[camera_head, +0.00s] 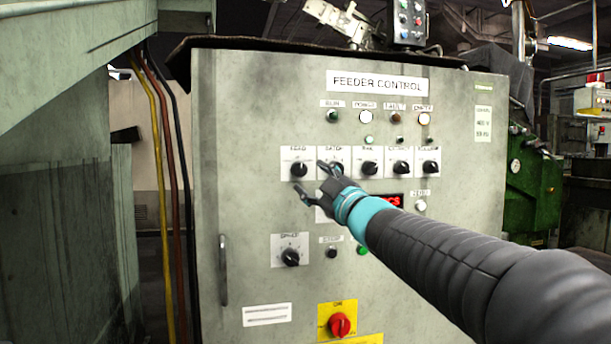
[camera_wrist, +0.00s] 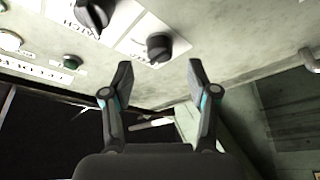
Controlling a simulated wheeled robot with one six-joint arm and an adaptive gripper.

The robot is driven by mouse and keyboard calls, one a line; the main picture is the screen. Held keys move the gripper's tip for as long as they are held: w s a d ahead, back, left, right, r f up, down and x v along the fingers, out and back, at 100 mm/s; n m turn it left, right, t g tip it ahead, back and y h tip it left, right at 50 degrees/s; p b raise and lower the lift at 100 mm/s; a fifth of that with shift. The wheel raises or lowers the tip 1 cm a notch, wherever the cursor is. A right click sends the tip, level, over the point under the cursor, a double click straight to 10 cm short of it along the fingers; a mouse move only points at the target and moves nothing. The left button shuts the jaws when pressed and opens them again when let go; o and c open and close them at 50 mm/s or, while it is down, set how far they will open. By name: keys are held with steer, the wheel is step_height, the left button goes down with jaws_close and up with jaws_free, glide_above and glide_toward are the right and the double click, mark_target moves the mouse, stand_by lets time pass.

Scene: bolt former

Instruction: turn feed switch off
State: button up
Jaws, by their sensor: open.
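The feed switch (camera_head: 298,169) is a black rotary knob on a white plate, at the left end of a row of similar knobs on the grey feeder control cabinet (camera_head: 240,110). Its pointer direction is too small to tell. My gripper (camera_head: 313,178) is open and empty, in front of the panel close to the feed switch, its two fingers spread. In the wrist view the feed switch (camera_wrist: 160,47) shows just beyond and between the fingertips of my gripper (camera_wrist: 160,72). The fingers look apart from the knob.
The neighbouring knob (camera_wrist: 95,15) is close to the feed switch. Indicator lamps (camera_head: 366,117) sit above the row. A speed knob (camera_head: 290,257) and a red switch on yellow (camera_head: 340,325) are below. A door handle (camera_head: 223,270) is at left. Cables (camera_head: 160,150) hang beside the cabinet.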

steer(key=v, duration=0.7)
steer(key=shift+s+d, duration=0.15)
steer(key=shift+s, duration=0.1)
steer(key=shift+f, duration=0.2)
steer(key=w+d+f+m+h, duration=0.3)
steer(key=d+f+m+h, duration=0.4)
steer(key=d+f+h, duration=0.15)
steer(key=s+d+f+m+g+h, duration=0.2)
steer(key=s+d+f+g, duration=0.1)
steer(key=f, duration=0.3)
steer(key=s+d+f+m+g+h, duration=0.2)
steer(key=s+f+m, duration=0.1)
steer(key=f, duration=0.3)
steer(key=s+f+m+g, duration=0.1)
steer(key=s+f+g, duration=0.1)
steer(key=s+f, duration=0.3)
steer(key=s+f+m+g+y, duration=0.1)
steer(key=s+f+g, duration=0.2)
steer(key=s, duration=0.8)
steer(key=s+a+f+m+g, duration=0.1)
steer(key=s+f+m+g, duration=0.1)
steer(key=s+f, duration=0.4)
steer(key=s, duration=0.3)
steer(key=shift+f, duration=0.4)
